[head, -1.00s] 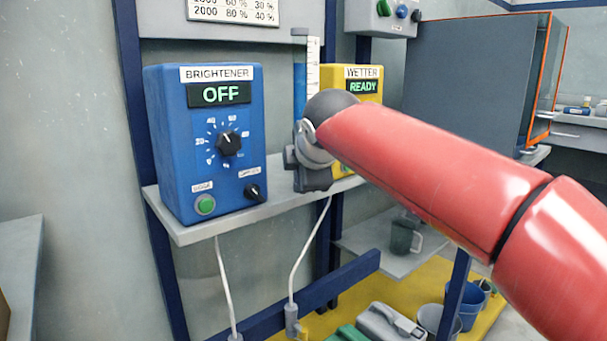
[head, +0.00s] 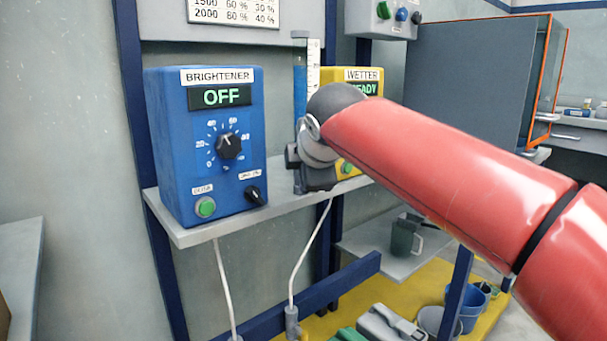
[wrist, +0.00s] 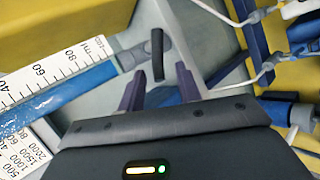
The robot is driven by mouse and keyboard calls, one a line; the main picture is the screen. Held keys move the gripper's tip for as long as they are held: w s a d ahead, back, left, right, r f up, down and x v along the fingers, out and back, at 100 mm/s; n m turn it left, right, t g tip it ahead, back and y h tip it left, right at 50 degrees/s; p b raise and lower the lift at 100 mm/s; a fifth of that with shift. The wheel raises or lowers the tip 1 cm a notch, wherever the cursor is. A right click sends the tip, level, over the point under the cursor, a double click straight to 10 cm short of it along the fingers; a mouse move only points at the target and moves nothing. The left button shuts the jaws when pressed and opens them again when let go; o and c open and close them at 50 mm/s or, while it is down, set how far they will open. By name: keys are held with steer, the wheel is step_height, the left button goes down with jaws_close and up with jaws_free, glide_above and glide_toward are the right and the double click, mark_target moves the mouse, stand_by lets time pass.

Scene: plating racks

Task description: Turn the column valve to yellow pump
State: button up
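The yellow WETTER pump (head: 347,75) stands on the shelf behind my arm; its display is partly covered. The column (head: 300,85) with blue liquid stands between it and the blue BRIGHTENER pump (head: 170,150). In the wrist view the column (wrist: 70,85) lies slanted beside its white scale. The dark valve handle (wrist: 157,50) is at the column's end, its near end in the gap between my fingertips. My gripper (wrist: 158,75) is open, fingers apart on both sides of the handle; I cannot tell whether they touch it. The valve and fingers are hidden in the head view.
The shelf (head: 215,232) carries both pumps, with white tubes (head: 223,285) hanging below. The BRIGHTENER display reads OFF. A grey jug (head: 405,238) stands on a lower shelf. Blue bucket (head: 470,305) and grey containers are on the yellow floor area. A dark cabinet (head: 460,85) stands at right.

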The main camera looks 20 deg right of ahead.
steer(key=v, duration=0.6)
steer(key=shift+f, duration=0.1)
steer(key=s+a+f+m+g+p, duration=0.2)
steer(key=s+f+m, duration=0.6)
steer(key=f, duration=0.3)
steer(key=s+a+f+m+g+y+p, duration=0.1)
steer(key=s+a+f+m+g+p, duration=0.2)
steer(key=s+f+m, duration=0.5)
step_height(320, 180, down, 5)
steer(key=shift+s+r+m, duration=0.15)
steer(key=shift+s+m, duration=0.15)
steer(key=shift+s, duration=0.9)
